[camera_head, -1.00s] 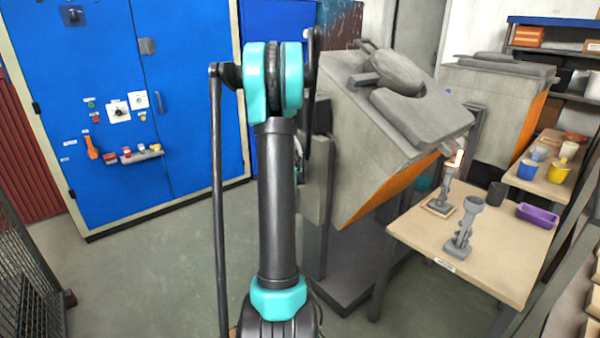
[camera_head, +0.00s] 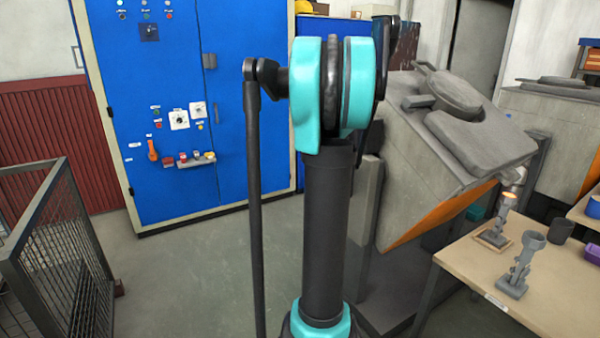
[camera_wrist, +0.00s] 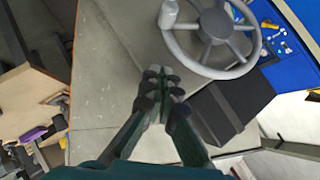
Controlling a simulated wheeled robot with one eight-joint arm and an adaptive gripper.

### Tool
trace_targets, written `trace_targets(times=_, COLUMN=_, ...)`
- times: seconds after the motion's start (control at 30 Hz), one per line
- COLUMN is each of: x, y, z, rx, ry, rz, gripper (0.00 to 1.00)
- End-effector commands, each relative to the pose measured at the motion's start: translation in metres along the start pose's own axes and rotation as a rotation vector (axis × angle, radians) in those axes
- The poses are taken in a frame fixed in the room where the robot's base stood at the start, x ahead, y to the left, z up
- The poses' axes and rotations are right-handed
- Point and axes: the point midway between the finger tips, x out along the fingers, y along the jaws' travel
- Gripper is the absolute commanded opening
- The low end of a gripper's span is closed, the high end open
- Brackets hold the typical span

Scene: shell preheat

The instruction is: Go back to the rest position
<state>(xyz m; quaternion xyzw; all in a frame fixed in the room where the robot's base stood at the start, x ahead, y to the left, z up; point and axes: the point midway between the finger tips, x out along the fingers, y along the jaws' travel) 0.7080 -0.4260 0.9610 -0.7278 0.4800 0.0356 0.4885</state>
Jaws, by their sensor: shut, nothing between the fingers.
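My gripper (camera_wrist: 162,97) shows in the wrist view with its dark fingertips together and nothing between them. It hangs in free air, with the grey side of a large machine behind it. In the head view my arm stands upright in the middle, and the gripper itself is hidden there.
A grey handwheel (camera_wrist: 210,38) is close beyond the fingers in the wrist view. In the head view a tilted grey furnace (camera_head: 420,190) stands right of my arm. A wooden table (camera_head: 480,270) holds grey stands. A blue cabinet (camera_head: 165,90) is behind; a mesh fence (camera_head: 60,250) is left.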

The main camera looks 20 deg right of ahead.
Motion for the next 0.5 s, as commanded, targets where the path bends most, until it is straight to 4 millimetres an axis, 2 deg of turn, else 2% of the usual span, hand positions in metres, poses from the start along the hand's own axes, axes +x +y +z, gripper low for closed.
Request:
trace_targets(times=0.17, x=-0.003, y=0.001, z=0.004, rx=-0.012, ry=-0.007, rz=0.002, gripper=0.0)
trace_targets(times=0.27, x=-0.018, y=0.005, z=0.023, rx=-0.081, ry=-0.045, rz=0.011, gripper=0.0)
trace_targets(times=0.37, x=-0.05, y=0.017, z=0.06, rx=-0.233, ry=-0.125, rz=0.027, gripper=0.0)
trace_targets(times=0.5, x=-0.113, y=0.052, z=0.126, rx=-0.533, ry=-0.294, rz=0.03, gripper=0.0)
